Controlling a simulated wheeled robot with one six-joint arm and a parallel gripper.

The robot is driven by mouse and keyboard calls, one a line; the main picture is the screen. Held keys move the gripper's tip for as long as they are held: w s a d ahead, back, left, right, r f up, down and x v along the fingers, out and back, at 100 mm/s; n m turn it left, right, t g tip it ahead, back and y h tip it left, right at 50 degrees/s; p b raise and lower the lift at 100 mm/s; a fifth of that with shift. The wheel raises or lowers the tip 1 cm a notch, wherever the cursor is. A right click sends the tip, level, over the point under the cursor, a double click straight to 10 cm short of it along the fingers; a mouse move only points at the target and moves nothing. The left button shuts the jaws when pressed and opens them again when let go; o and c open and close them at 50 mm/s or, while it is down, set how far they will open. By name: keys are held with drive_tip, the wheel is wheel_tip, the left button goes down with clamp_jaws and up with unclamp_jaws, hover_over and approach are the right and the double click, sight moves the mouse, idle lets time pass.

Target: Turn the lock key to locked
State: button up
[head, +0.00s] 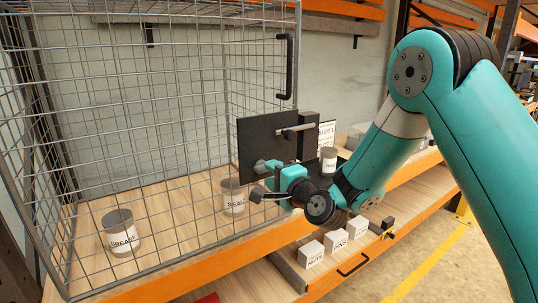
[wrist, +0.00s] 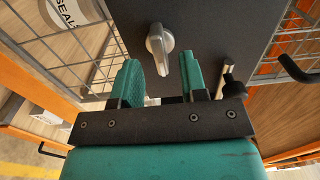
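The lock key (wrist: 158,45) is a grey knob with a raised grip on a black panel (wrist: 205,18). In the wrist view its grip runs nearly upright in the picture. In the head view the panel (head: 252,135) is on the wire cage, with the key (head: 263,166) low on it. My gripper (wrist: 161,68) is open and empty. Its two teal fingers are on either side of the key's line and appear short of it. In the head view my gripper (head: 284,180) is close in front of the panel, and my wrist hides part of that area.
A grey bar (head: 293,129) crosses the panel above the key. A black pull handle (head: 285,66) is on the cage (head: 150,90). Cans labelled GREASE (head: 120,235) and SEALS (head: 233,200) stand inside. White labelled boxes (head: 335,240) are on the lower shelf.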

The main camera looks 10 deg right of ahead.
drive_tip(key=shift+p+x, duration=0.95)
drive_tip(key=shift+x, duration=0.3)
clamp_jaws()
